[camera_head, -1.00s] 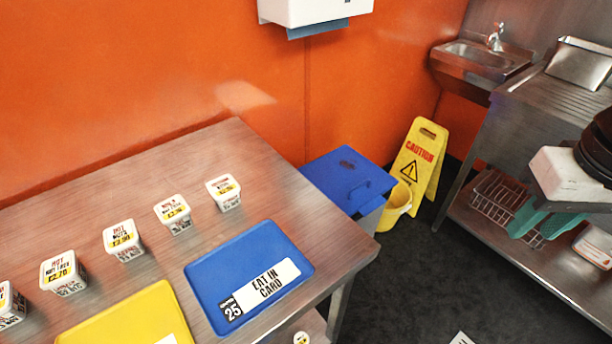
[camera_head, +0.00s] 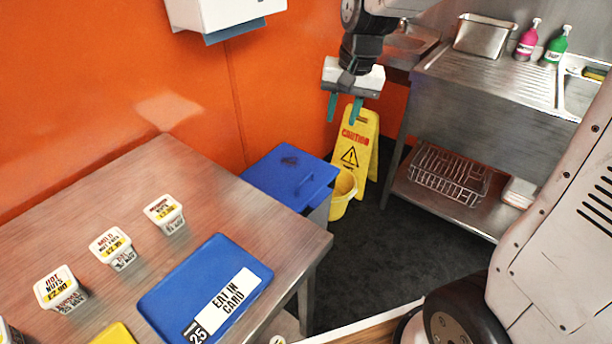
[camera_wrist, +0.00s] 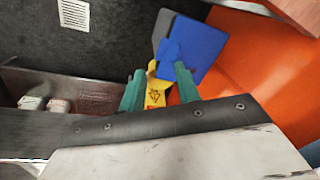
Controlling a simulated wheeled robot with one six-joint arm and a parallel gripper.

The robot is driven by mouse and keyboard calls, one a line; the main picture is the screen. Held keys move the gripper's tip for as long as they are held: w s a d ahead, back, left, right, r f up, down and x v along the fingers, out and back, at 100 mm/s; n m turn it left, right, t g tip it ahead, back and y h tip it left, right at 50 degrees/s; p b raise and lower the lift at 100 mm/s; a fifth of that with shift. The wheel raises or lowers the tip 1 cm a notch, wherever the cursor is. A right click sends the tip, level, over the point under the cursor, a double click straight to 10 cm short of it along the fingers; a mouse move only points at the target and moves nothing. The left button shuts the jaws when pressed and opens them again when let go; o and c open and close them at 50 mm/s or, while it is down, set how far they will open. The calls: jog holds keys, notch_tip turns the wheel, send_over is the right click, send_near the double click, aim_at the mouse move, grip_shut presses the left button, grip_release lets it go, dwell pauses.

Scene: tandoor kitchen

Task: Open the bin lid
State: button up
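The bin's blue lid (camera_head: 291,177) is shut on a grey bin (camera_head: 318,215) that stands on the floor past the far right corner of the steel table. A bar-like handle shows on the lid's right part. In the wrist view the blue lid (camera_wrist: 200,50) lies beyond the fingers. My gripper (camera_head: 344,109) is above and to the right of the lid, in front of the caution sign, with its teal fingers pointing down. In the wrist view the fingers (camera_wrist: 158,88) are spread apart with nothing between them touching. My gripper is apart from the bin.
The steel table (camera_head: 150,160) holds white tubs and a blue tray (camera_head: 180,290). A steel sink unit (camera_head: 470,105) stands at the right. Dark floor (camera_head: 400,250) is clear between them.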

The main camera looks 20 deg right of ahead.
jog(key=w+f+m, duration=0.2)
jog(key=w+f, duration=0.6)
jog(key=w, duration=0.2)
jog(key=m, duration=0.4)
send_over(305, 179)
jog(key=s+d, duration=0.1)
jog(key=s, duration=0.1)
notch_tip(305, 179, down, 23)
jog(key=f, duration=0.2)
jog(key=w+f, duration=0.1)
jog(key=f, duration=0.5)
jog(key=shift+w+a, duration=0.35)
jog(key=shift+a, duration=0.05)
grip_shut()
